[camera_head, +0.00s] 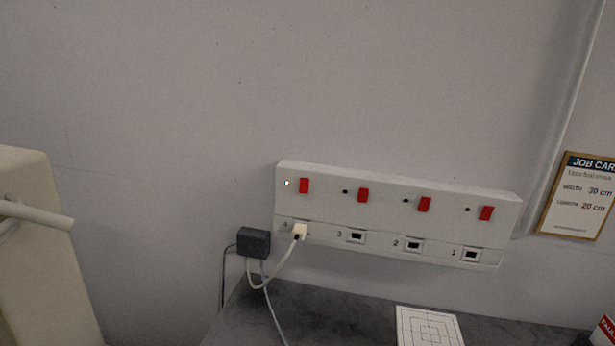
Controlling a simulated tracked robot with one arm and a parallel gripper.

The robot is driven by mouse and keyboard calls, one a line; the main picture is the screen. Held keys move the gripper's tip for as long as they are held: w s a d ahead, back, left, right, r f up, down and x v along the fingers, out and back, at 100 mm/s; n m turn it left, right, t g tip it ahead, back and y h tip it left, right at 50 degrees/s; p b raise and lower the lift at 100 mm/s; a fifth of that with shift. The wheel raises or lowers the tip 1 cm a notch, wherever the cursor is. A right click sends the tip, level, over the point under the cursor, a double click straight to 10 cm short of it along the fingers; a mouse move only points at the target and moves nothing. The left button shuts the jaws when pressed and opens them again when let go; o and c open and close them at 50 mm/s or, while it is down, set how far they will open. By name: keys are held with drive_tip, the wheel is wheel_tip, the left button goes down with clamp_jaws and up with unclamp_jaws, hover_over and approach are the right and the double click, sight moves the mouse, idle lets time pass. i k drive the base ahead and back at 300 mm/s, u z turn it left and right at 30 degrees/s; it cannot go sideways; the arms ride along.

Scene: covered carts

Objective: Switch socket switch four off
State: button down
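A white socket strip (396,206) is fixed to the grey wall, tilted a little in the picture. It has several red switches in a row, each with a small indicator beside it. Switch four (304,186) is the leftmost, above the socket marked 4. The indicator (288,183) to its left is lit white, while the other indicators are dark. A white plug (299,231) with a white cable sits in socket 4. Sockets 3 (356,236), 2 (413,245) and 1 (471,254) are empty. My gripper is not in the picture.
A dark box (254,242) with cables hangs left of the strip. Below is a dark grey surface (330,308) with a white marked card (429,327). A job card (580,197) is on the wall at right. A beige body with a handle (38,213) stands at left.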

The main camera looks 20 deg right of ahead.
sight(304, 186)
drive_tip(key=z, duration=0.3)
drive_tip(key=i, duration=0.8)
drive_tip(key=z, duration=0.6)
